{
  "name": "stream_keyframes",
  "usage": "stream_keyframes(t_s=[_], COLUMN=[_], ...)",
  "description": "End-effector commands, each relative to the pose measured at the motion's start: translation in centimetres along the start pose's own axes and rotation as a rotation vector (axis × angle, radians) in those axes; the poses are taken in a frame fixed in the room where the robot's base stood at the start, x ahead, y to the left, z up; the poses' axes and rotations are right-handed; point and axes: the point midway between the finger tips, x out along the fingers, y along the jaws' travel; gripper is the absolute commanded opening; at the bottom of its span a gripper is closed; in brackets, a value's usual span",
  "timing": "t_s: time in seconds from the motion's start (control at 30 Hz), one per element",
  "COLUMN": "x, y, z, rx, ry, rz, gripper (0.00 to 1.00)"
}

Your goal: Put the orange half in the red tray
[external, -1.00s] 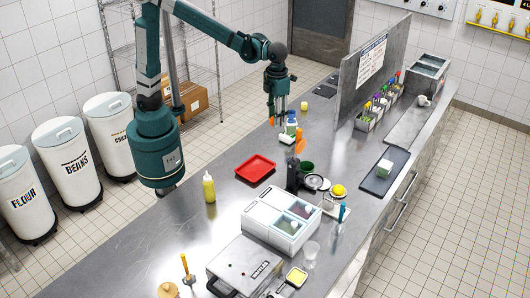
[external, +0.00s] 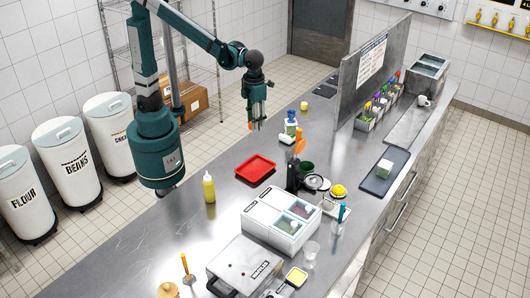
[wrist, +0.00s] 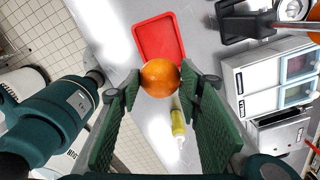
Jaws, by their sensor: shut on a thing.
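My gripper (external: 254,124) is shut on the orange half (wrist: 160,78), a rounded orange piece pinched between the two green finger pads in the wrist view. In the external view it hangs above the counter, beyond the red tray, and only a bit of orange shows at the fingertips. The red tray (external: 256,168) lies flat on the steel counter and looks empty. In the wrist view the tray (wrist: 160,40) shows just past the orange half, which covers part of its near edge.
A yellow squeeze bottle (external: 209,188) stands near the tray's left. A white container box (external: 282,222) sits in front.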

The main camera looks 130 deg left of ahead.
Motion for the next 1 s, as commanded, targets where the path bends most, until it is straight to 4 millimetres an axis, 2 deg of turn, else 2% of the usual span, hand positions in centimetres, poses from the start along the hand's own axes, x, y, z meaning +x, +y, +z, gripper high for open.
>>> stream_keyframes(t_s=[0.2, 0.6, 0.8, 1.0], x=[3.4, 12.2, 14.4, 15.1], y=[0.0, -0.1, -0.1, -0.1], z=[0.0, 0.0, 0.0, 0.0], rx=[0.0, 0.0, 0.0, 0.0], ry=[0.0, 0.0, 0.0, 0.0], rz=[0.0, 0.0, 0.0, 0.0], gripper=[0.23, 0.23, 0.23, 0.23])
